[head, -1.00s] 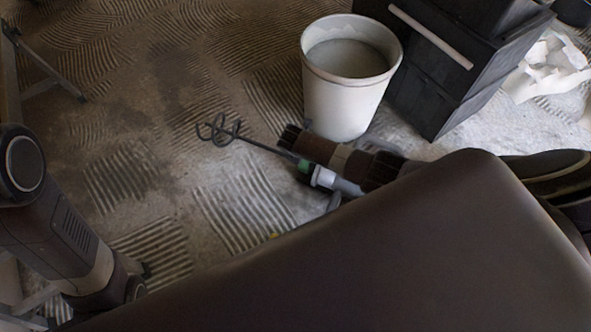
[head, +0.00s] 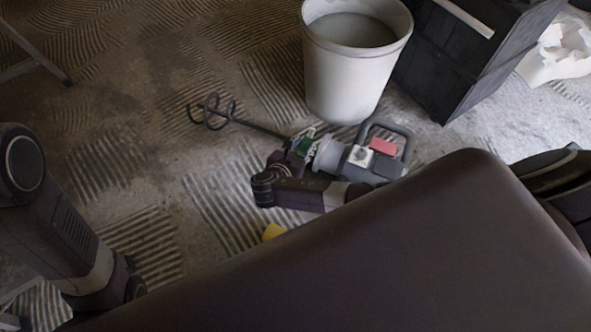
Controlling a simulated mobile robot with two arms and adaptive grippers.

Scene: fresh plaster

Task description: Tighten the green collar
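A paddle mixer lies on the floor in the head view, with its wire whisk (head: 213,112) and thin shaft pointing left. The green collar (head: 304,143) sits where the shaft meets the pale neck (head: 328,155) of the grey motor body (head: 378,166). My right gripper (head: 293,157) is at the collar's left side, dark and small, with my wrist just in front of it. Whether its fingers touch or grasp the collar is not clear. My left arm shows at the left edge, but its gripper is not visible.
A white bucket (head: 352,75) with grey contents stands behind the mixer. A black case (head: 465,55) and crumpled white sheeting (head: 558,55) are at the upper right. A small yellow thing (head: 273,232) shows in front. The ridged floor to the left is largely clear.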

